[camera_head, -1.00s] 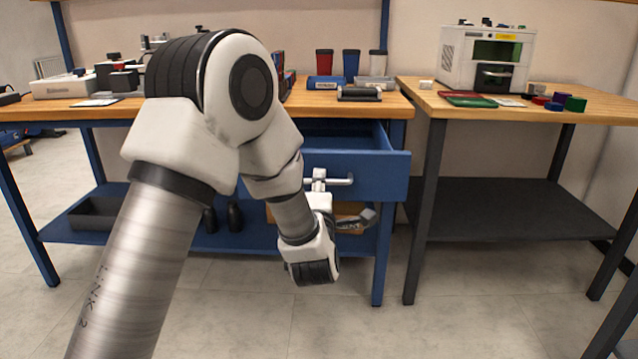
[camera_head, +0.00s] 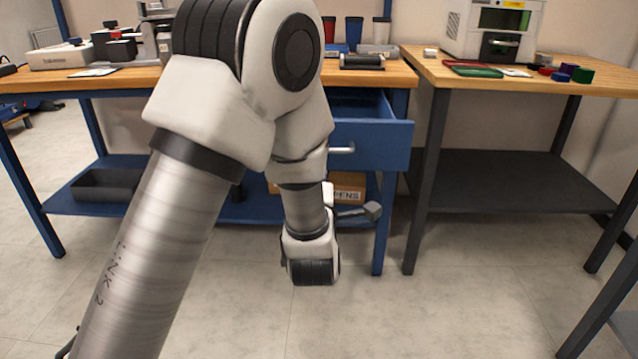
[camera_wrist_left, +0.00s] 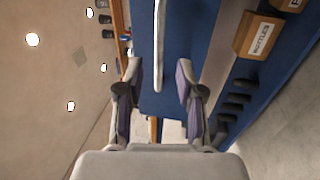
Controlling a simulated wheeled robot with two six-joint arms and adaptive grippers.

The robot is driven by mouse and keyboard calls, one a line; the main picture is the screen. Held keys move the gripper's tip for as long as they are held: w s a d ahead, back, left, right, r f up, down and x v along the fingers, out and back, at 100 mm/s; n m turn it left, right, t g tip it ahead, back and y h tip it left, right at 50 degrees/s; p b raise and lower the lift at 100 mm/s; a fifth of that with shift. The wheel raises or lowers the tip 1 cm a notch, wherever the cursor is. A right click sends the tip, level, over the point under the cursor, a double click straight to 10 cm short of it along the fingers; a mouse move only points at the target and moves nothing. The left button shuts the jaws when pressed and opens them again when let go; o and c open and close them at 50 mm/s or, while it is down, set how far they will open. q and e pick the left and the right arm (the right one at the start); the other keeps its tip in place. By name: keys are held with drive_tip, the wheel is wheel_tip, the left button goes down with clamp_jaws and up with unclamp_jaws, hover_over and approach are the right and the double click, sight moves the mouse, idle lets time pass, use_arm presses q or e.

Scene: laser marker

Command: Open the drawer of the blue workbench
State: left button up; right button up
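The blue workbench (camera_head: 392,94) stands ahead with its blue drawer (camera_head: 385,146) pulled out; the drawer's open inside shows behind its front. The light bar handle (camera_head: 343,150) is on the drawer front, its left part hidden by my left arm. My left gripper shows partly below the handle in the head view, with a grey finger (camera_head: 371,211) sticking out to the right. In the left wrist view, my left gripper (camera_wrist_left: 159,78) is open and empty, with the handle (camera_wrist_left: 159,40) seen in the gap between its fingers, not gripped. My right gripper is not in view.
A lower shelf holds a black tray (camera_head: 105,185) and a cardboard box (camera_head: 350,184). Cups and small parts stand on the wooden top. A second table (camera_head: 600,89) to the right carries a white machine (camera_head: 492,32). The floor in front is clear.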

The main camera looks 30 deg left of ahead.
use_arm(q)
drive_tip(key=v, duration=0.6)
drive_tip(key=shift+s+d, duration=0.1)
drive_tip(key=s+f+m+g+h+p, duration=0.1)
drive_tip(key=s+f+m+g+h, duration=0.25)
drive_tip(key=f, duration=1.15)
drive_tip(key=s+f+m+g+h+p, duration=0.15)
drive_tip(key=s+f+g, duration=0.35)
drive_tip(key=f, duration=1)
drive_tip(key=s+d+f+m+g+h, duration=0.35)
drive_tip(key=s+f+m, duration=0.25)
drive_tip(key=s+m, duration=0.25)
drive_tip(key=s+d+f+m+g+h, duration=0.25)
drive_tip(key=s+f+m+g, duration=0.3)
drive_tip(key=s+m, duration=0.35)
wheel_tip(320, 180, up, 37)
drive_tip(key=m+p, duration=0.1)
drive_tip(key=p, duration=3.6)
drive_tip(key=shift+w+d+r+y, duration=0.25)
drive_tip(key=shift+w+d+y, duration=0.05)
drive_tip(key=shift+d, duration=0.05)
